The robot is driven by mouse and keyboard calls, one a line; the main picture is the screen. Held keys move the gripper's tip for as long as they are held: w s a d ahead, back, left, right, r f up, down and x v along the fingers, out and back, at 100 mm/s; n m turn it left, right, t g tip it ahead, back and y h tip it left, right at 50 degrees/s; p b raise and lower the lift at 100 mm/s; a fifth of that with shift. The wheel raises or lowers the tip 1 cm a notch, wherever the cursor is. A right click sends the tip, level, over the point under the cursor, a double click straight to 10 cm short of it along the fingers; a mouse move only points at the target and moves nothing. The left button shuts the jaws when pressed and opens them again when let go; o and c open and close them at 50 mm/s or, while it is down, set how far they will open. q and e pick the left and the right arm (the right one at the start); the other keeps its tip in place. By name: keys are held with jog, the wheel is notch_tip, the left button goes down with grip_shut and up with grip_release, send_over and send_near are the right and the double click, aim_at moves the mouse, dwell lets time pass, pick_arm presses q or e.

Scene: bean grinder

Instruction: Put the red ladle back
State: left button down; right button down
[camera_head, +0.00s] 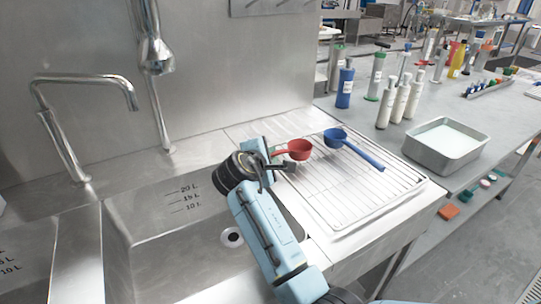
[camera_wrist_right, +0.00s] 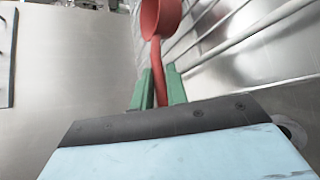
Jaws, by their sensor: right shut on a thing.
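The red ladle (camera_head: 298,149) is near the left side of the wire drying rack (camera_head: 352,203), its cup toward the right. My right gripper (camera_head: 275,154) is shut on the ladle's handle. In the right wrist view the red handle (camera_wrist_right: 158,75) runs between the two green fingers of the gripper (camera_wrist_right: 160,88), and the cup (camera_wrist_right: 160,17) is cut off by the top edge. I cannot tell whether the ladle touches the rack. A blue ladle (camera_head: 354,147) lies on the rack to the right of the red one. My left gripper is not in view.
A sink (camera_head: 190,250) with volume marks lies left of the rack, with a tall faucet (camera_head: 85,85) behind it. A rail (camera_head: 275,5) is on the back wall. Bottles (camera_head: 345,86) and a metal tray (camera_head: 446,142) stand on the right bench.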

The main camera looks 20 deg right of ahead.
jog(key=c, duration=1.4)
grip_release()
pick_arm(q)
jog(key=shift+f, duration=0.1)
pick_arm(e)
jog(key=shift+r, duration=0.1)
